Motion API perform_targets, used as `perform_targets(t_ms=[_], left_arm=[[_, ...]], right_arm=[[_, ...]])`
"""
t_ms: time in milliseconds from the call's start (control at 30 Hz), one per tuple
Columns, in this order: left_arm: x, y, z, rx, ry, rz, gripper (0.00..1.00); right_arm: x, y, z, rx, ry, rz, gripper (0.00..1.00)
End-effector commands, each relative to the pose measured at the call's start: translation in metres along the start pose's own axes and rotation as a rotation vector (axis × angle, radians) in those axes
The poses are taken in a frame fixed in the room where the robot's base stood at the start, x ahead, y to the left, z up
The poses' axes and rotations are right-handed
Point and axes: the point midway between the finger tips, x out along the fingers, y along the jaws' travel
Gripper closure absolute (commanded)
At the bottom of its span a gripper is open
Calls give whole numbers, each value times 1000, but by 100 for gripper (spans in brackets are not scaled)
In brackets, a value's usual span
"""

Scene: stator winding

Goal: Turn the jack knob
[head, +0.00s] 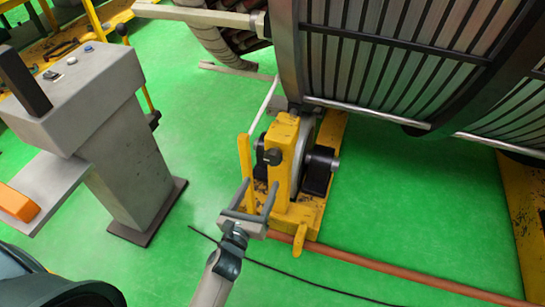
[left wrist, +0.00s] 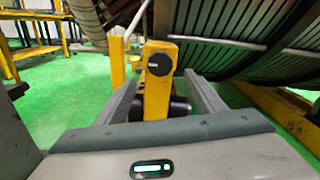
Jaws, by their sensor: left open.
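The yellow jack (head: 285,150) stands on the green floor under the large ribbed stator drum. A black round knob (head: 273,156) sits on the side of its upright; it also shows in the left wrist view (left wrist: 159,65), near the top of the yellow post (left wrist: 157,92). My left gripper (head: 261,184) is open and empty, below and in front of the knob in the head view. In the left wrist view its two fingers (left wrist: 160,80) stand to either side of the post, with the knob above and between their tips. I cannot tell whether anything touches. My right gripper is not in view.
The ribbed drum (head: 400,60) overhangs the jack at the upper right. A grey control pedestal (head: 120,150) stands to the left. A reddish pipe (head: 390,268) and a thin dark cable (head: 290,275) run along the floor. Green floor is clear between pedestal and jack.

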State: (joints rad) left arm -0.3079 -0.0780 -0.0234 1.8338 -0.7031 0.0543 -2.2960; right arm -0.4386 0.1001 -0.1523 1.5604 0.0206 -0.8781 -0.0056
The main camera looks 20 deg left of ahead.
Motion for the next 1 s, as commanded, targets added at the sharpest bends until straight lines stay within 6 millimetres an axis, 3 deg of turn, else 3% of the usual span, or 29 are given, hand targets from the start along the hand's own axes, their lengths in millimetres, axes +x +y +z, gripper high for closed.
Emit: perform_targets(t_ms=[400,600,800,1000], left_arm=[[75,0,1,0,-1,0,37],[104,0,0,-1,0,0,37],[119,0,0,1,0,0,37],[122,0,0,0,0,0,37]], right_arm=[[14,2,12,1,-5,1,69],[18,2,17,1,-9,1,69],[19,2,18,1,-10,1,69],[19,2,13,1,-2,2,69]])
